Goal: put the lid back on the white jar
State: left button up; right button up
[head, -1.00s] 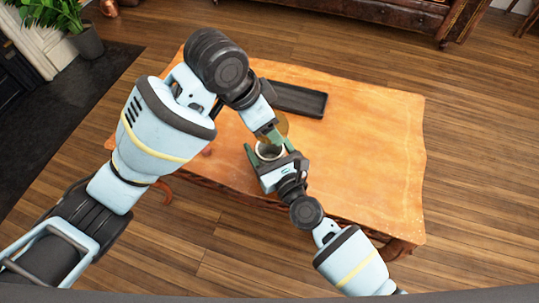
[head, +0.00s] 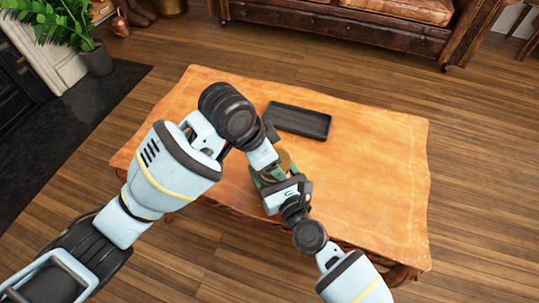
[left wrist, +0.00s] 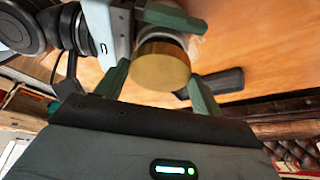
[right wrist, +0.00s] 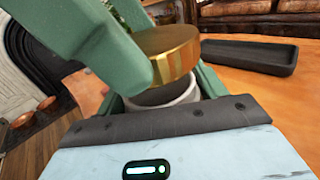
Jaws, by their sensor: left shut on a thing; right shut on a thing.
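The gold lid (head: 285,161) is held by my left gripper (head: 274,162) above the white jar. In the right wrist view the lid (right wrist: 170,55) hangs just over the jar (right wrist: 166,94), slightly tilted, with part of the jar's open mouth showing below it. My right gripper (head: 270,180) is shut around the jar's body. In the left wrist view the lid (left wrist: 160,66) sits between my left fingers, with a bit of the jar behind it. In the head view the jar is mostly hidden by the lid and grippers.
The jar is over the near part of the wooden table (head: 370,180). A black tray (head: 298,120) lies toward the back of the table. The table's right side is clear. A leather sofa (head: 350,25) stands beyond, and a potted plant (head: 95,58) is at the far left.

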pick_arm(q)
jog(key=shift+f, duration=0.9)
